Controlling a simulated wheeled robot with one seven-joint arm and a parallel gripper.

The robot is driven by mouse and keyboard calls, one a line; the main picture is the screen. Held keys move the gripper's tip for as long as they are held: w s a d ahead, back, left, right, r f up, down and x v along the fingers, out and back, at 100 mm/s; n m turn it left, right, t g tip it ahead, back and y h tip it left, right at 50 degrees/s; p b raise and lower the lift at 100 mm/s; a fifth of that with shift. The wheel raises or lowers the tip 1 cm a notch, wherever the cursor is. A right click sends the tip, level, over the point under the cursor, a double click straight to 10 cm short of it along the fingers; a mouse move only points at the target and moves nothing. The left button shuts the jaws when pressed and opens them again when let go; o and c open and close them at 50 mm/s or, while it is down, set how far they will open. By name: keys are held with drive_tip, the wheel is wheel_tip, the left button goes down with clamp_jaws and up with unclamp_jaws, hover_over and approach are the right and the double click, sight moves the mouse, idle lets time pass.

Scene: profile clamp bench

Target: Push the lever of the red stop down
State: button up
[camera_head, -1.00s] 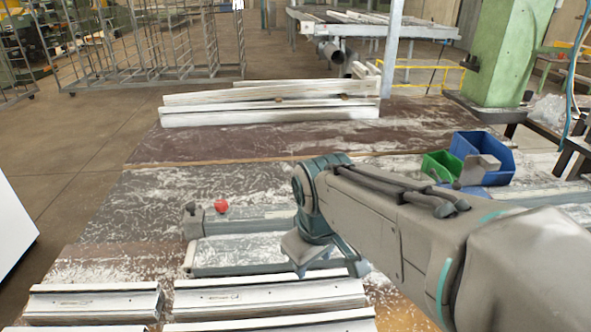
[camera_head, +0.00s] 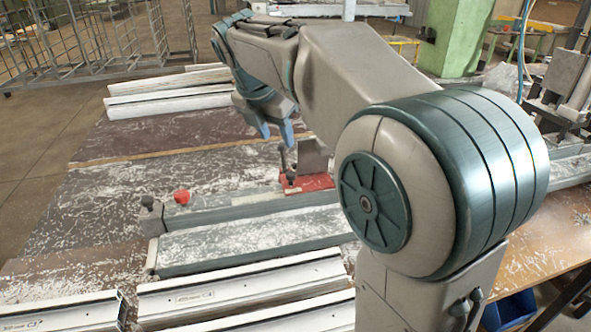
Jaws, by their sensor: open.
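The red stop (camera_head: 316,182) sits on the long grey profile rail, with a grey block standing on it. Its dark lever (camera_head: 285,160) appears to stand upright at the stop's left end. My gripper (camera_head: 275,131) points down just above and slightly left of the lever's top in the picture. Its two bluish fingers are apart, with nothing seen between them. Whether a finger touches the lever cannot be told. My arm hides the area right of the stop.
White profiles (camera_head: 240,288) lie along the front, and more white profiles (camera_head: 170,95) at the back.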

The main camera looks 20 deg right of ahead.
sight(289, 173)
drive_tip(key=b+x, duration=0.1)
drive_tip(key=x, duration=1.2)
drive_tip(key=shift+w+d+f+b, duration=0.2)
drive_tip(key=shift+d+f+b, duration=0.05)
drive_tip(key=shift+f+b, duration=0.1)
drive_tip(key=shift+r, duration=0.1)
clamp_jaws()
drive_tip(key=shift+a, duration=0.15)
